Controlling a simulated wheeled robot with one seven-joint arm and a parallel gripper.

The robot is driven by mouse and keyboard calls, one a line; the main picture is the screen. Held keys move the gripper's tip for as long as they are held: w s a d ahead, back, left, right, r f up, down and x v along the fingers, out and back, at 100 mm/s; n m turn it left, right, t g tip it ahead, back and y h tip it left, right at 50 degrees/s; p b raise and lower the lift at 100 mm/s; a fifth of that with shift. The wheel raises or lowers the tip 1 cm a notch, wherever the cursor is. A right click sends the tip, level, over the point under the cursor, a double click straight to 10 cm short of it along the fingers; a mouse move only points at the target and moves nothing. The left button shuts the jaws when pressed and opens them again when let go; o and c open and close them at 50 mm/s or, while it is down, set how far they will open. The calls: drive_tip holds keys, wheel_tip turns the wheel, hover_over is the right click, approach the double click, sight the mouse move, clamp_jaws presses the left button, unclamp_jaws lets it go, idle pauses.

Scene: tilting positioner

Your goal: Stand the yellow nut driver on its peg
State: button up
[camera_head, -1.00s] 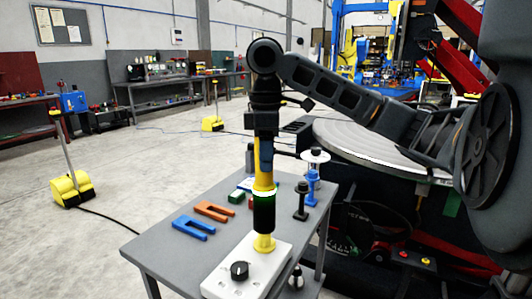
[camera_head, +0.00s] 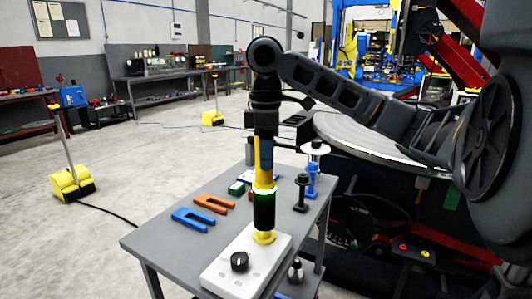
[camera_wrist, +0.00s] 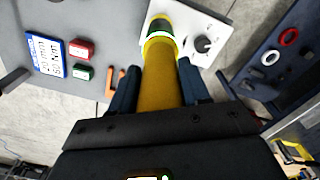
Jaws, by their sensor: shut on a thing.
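The yellow nut driver (camera_head: 264,181) is upright, with a yellow upper part, a pale ring and a dark sleeve below. Its lower end meets a yellow flanged foot (camera_head: 264,237) on a white panel box (camera_head: 238,280); I cannot tell whether this foot is the peg or part of the driver, or whether the driver is seated. My gripper (camera_head: 264,150) points down and is shut on the driver's upper part. In the wrist view the driver (camera_wrist: 163,80) runs between the dark blue fingers of my gripper (camera_wrist: 152,88) towards the white panel (camera_wrist: 208,25).
A black knob (camera_head: 239,262) sits on the panel box, close to the driver. A black peg (camera_head: 302,192) and a blue peg (camera_head: 312,181) stand on the grey table (camera_head: 165,240). Orange (camera_head: 213,203) and blue (camera_head: 193,218) forked pieces lie left. A large round positioner plate (camera_head: 372,142) is behind right.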

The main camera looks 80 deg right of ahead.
drive_tip(key=shift+f, duration=0.1)
drive_tip(key=shift+f+b, duration=0.65)
drive_tip(key=shift+f, duration=0.8)
drive_tip(key=o, duration=1.7)
drive_tip(key=shift+r, duration=0.1)
wheel_tip(320, 180, up, 7)
drive_tip(key=p, duration=0.7)
